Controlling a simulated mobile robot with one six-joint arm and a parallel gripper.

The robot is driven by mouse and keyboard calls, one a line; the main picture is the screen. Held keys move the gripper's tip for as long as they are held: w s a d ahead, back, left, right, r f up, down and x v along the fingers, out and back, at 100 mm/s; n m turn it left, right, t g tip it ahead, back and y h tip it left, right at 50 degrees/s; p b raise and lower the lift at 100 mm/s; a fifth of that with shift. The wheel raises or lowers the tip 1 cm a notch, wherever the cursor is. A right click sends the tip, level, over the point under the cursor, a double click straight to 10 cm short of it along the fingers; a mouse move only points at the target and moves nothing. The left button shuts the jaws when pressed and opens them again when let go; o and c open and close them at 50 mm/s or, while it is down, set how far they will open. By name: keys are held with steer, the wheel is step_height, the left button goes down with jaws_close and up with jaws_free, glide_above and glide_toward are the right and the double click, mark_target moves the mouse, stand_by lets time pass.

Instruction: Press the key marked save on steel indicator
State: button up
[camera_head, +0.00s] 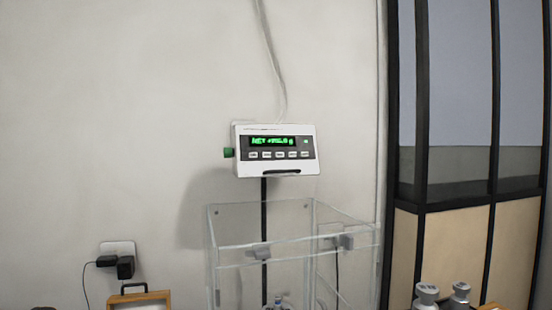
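The indicator (277,171) is a pale box on a dark post in the middle of the camera_head view. Its green display (272,141) reads something like "NET" with digits that are too blurred to read surely. A row of several small pale keys (279,155) runs below the display; their markings are too small to read, so I cannot tell which is save. A green knob (228,153) sticks out on its left side. My gripper is not in view.
A clear open-topped enclosure (212,255) stands below and in front of the indicator. Metal weights (426,293) stand at the lower right. A wooden case (140,297) and a plugged-in black adapter (125,267) are at the lower left. A dark-framed partition (421,110) is on the right.

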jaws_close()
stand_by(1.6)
